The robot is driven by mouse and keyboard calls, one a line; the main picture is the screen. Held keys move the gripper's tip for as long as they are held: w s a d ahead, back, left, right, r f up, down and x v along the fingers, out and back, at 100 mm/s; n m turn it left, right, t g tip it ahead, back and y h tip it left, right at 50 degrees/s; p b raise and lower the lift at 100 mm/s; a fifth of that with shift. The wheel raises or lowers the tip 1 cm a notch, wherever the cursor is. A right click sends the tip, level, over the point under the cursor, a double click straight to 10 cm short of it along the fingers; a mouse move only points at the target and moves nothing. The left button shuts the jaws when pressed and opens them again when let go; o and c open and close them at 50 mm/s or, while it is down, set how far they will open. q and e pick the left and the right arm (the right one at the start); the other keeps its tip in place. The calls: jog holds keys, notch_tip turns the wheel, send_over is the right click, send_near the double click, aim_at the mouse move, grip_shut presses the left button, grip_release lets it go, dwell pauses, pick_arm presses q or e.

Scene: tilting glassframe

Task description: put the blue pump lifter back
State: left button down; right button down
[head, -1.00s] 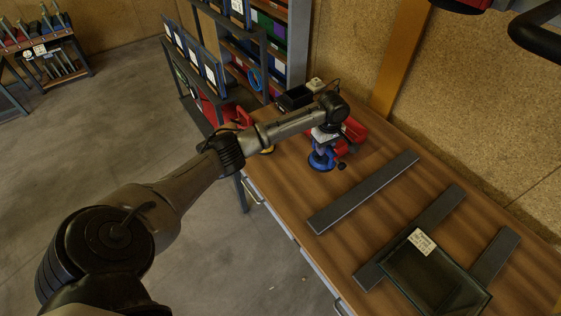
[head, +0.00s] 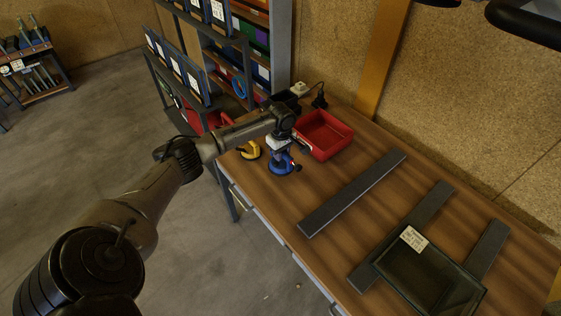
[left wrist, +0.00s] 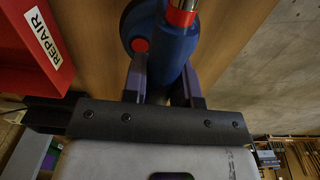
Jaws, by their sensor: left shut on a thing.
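The blue pump lifter (head: 281,166) is upright at the left end of the wooden workbench, its round blue base low at the tabletop. I cannot tell whether it touches the wood. My left gripper (head: 281,146) is shut on its upper body from above. In the left wrist view the lifter's blue body (left wrist: 177,42), with a red button and a shiny metal part, sits between the two fingers of the left gripper (left wrist: 164,82). My right gripper is not in view.
A red tray (head: 344,151), labelled REPAIR in the left wrist view (left wrist: 28,50), stands close right of the lifter. A yellow tool (head: 250,151) lies left of it. Grey bars (head: 352,193) and a dark glass frame (head: 425,276) lie nearer the right. A shelf rack (head: 190,62) stands behind.

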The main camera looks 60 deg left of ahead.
pick_arm(q)
jog(key=shift+a+f+b, duration=0.1)
jog(key=shift+f+b, duration=0.45)
jog(key=shift+f, duration=1.1)
jog(key=shift+s+f, duration=0.1)
jog(key=shift+f, duration=0.3)
jog(key=shift+f, duration=0.1)
jog(key=c, duration=0.9)
grip_release()
jog(key=shift+r, duration=0.2)
notch_tip(320, 180, up, 12)
jog(key=shift+f+p, duration=0.1)
jog(key=shift+p, duration=1.15)
